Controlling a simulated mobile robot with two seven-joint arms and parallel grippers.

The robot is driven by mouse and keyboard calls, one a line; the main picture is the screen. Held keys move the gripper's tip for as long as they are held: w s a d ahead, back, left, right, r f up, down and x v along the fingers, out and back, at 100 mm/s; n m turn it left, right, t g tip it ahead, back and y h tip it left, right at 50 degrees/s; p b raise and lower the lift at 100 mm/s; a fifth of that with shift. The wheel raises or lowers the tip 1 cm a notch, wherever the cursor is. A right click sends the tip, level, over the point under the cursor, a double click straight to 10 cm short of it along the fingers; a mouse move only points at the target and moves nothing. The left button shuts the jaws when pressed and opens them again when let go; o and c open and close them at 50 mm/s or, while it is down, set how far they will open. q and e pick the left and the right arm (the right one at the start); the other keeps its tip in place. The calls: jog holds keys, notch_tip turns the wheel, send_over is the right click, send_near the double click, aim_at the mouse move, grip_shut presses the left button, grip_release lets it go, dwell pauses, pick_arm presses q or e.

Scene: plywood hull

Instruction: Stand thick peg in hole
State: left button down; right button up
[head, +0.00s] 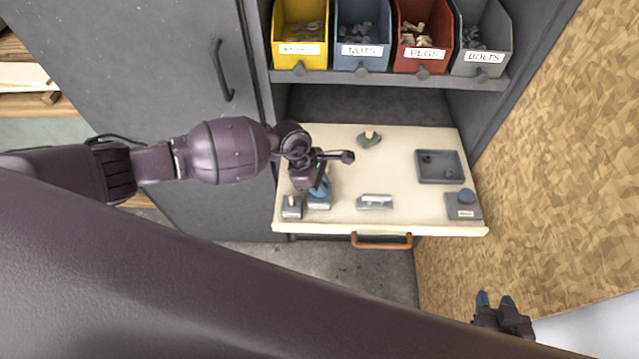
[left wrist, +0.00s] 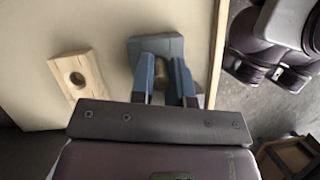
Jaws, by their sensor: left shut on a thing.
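My left gripper (head: 320,188) points down over the front left of the pale drawer top. In the left wrist view its blue fingers (left wrist: 167,80) are shut on a brown peg (left wrist: 167,74), mostly hidden between them. A blue-grey block (left wrist: 155,46) lies right under the fingertips; it also shows in the head view (head: 319,204). I cannot tell whether the peg is in it. A pale wooden block with a round hole (left wrist: 60,70) lies to the left in the wrist view, apart from the fingers. My right gripper (head: 495,300) is open and empty, off the drawer's front right.
A small grey block with a pale peg (head: 292,207) stands left of the gripper. A grey labelled block (head: 375,202), a blue-knobbed block (head: 465,208), a dark tray (head: 440,180) and a green piece (head: 368,141) share the drawer. Labelled bins (head: 423,55) stand above.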

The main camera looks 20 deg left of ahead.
dwell(0.3)
pick_arm(q)
jog(key=c, duration=1)
grip_release()
jog(key=v, duration=1)
jog(key=shift+a+r, duration=0.2)
jog(key=shift+r, duration=0.1)
